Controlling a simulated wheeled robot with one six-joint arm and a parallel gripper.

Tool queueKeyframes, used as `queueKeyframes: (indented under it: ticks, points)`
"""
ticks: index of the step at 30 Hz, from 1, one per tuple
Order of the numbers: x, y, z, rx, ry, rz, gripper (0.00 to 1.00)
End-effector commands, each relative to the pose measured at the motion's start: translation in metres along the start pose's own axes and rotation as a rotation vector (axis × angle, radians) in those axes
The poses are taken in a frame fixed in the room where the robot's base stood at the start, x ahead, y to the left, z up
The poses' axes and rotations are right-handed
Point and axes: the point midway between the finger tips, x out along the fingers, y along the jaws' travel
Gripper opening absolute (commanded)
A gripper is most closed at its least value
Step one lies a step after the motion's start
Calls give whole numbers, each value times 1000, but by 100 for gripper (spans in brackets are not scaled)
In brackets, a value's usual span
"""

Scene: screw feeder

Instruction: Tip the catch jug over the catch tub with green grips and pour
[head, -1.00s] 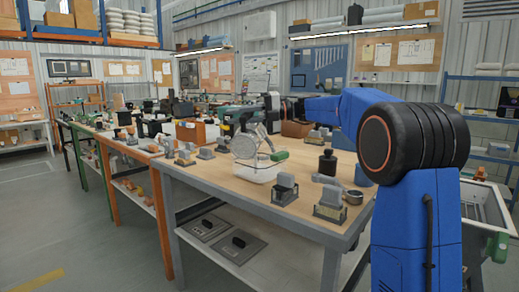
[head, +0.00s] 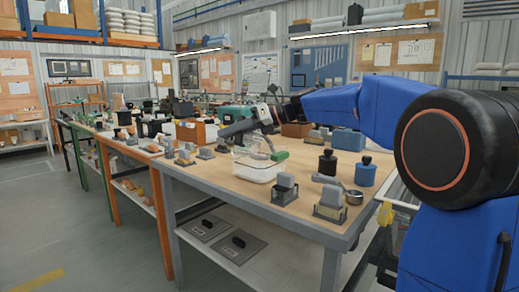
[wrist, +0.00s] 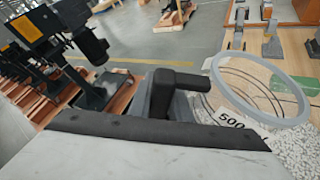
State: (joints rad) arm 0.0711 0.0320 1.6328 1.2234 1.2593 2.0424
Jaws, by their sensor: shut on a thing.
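The catch jug (wrist: 225,72) is clear, with a pale round rim and a 500 mark on its wall. In the wrist view it is tilted, its rim to the right. My gripper (wrist: 172,90) is shut on the jug; the exact grip is partly hidden. In the head view my dark gripper (head: 242,128) hangs above the clear catch tub (head: 256,172) with a green grip (head: 279,156). The jug is hard to make out there. White pellets (wrist: 292,150) show at the lower right of the wrist view; I cannot tell whether they lie in jug or tub.

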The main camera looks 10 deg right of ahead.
Motion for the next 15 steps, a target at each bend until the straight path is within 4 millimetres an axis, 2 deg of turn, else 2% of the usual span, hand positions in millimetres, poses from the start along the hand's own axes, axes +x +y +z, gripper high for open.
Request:
queueKeyframes:
  ticks: [6,15]
  points:
    - [-1,-2,8,-217,-4,-92,0]
    - [-2,-2,10,-213,-5,-90,0]
